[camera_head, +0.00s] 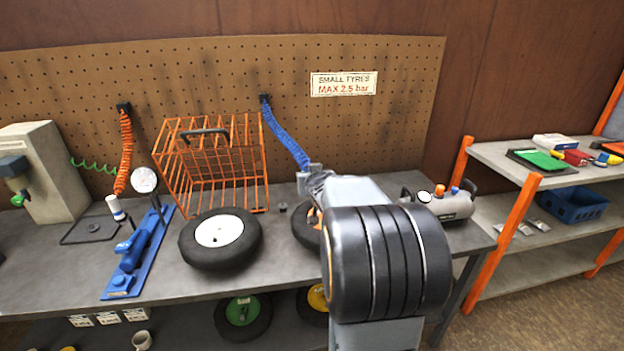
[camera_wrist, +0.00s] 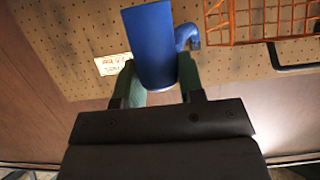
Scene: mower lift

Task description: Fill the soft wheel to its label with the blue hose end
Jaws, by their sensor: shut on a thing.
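My gripper (camera_head: 314,176) is shut on the end of the blue hose (camera_head: 284,135) and holds it above the bench, in front of the pegboard. In the wrist view the blue hose end (camera_wrist: 150,45) sits between the two greenish fingers of my gripper (camera_wrist: 154,82). A black wheel with a white hub (camera_head: 220,231) lies on the bench, left of my gripper. A second wheel with an orange hub (camera_head: 304,228) is mostly hidden behind my arm. I cannot tell which wheel is soft. The label (camera_head: 344,84) on the pegboard reads "SMALL TYRES MAX 2.5 bar".
An orange wire cage (camera_head: 212,165) stands behind the white-hub wheel. A blue foot pump (camera_head: 135,252), a gauge (camera_head: 144,180) and an orange coiled hose (camera_head: 125,150) are left. A grey compressor (camera_head: 452,206) stands right. Green-hub (camera_head: 243,310) and yellow-hub (camera_head: 317,298) wheels are below.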

